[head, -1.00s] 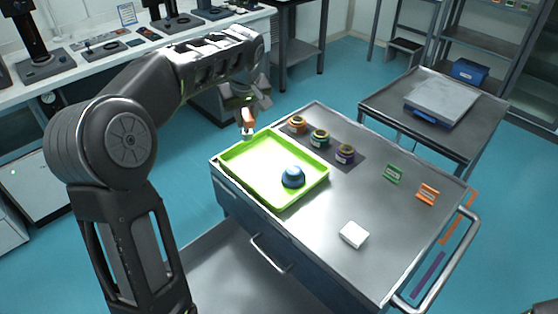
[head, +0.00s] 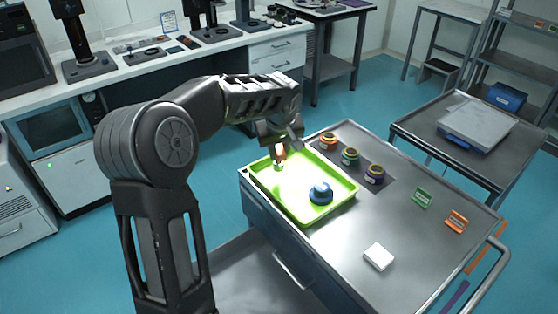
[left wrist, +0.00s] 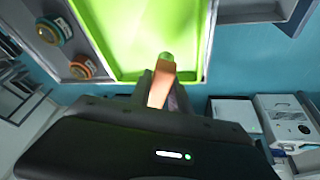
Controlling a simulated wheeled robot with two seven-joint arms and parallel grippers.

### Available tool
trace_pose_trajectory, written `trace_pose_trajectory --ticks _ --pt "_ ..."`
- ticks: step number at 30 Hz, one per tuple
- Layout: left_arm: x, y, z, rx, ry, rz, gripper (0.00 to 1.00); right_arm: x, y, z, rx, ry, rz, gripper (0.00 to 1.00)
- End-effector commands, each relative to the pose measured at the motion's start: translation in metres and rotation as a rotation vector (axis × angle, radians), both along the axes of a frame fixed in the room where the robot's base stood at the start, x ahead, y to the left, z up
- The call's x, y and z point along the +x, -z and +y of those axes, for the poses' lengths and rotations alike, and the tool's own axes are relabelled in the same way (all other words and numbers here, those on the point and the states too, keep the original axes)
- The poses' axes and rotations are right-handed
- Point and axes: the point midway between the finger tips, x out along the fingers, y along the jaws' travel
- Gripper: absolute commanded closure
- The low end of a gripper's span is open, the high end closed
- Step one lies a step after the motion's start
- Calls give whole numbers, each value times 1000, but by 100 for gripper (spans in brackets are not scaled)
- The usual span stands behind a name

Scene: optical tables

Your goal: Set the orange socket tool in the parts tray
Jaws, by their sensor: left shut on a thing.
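The orange socket tool (head: 281,152) is in the jaws of my left gripper (head: 280,146), pointing down over the far left part of the parts tray. The parts tray (head: 290,187) is bright green and shallow, on the cart top. A blue domed part (head: 320,191) sits in it. In the left wrist view, the orange tool (left wrist: 160,88) sticks out from the jaws with a greenish tip over the tray floor (left wrist: 122,32). Whether the tip touches the floor I cannot tell. My right gripper is not in view.
A green card (head: 421,198), an orange card (head: 456,221) and a white block (head: 379,257) are farther right. The tray's near left floor is clear.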

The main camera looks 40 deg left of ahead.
Motion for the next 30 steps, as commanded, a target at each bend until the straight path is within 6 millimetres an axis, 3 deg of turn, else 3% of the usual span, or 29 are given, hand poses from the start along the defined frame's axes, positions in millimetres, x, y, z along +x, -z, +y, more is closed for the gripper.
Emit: trace_pose_trajectory --ticks 9,21,22,30 --pt "-1 35 0 -1 1 2 100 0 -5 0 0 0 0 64" --pt "0 41 0 0 1 0 100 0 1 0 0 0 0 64" --pt "0 39 0 0 1 1 74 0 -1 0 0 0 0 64" --pt "-1 39 0 0 1 1 55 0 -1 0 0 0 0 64"
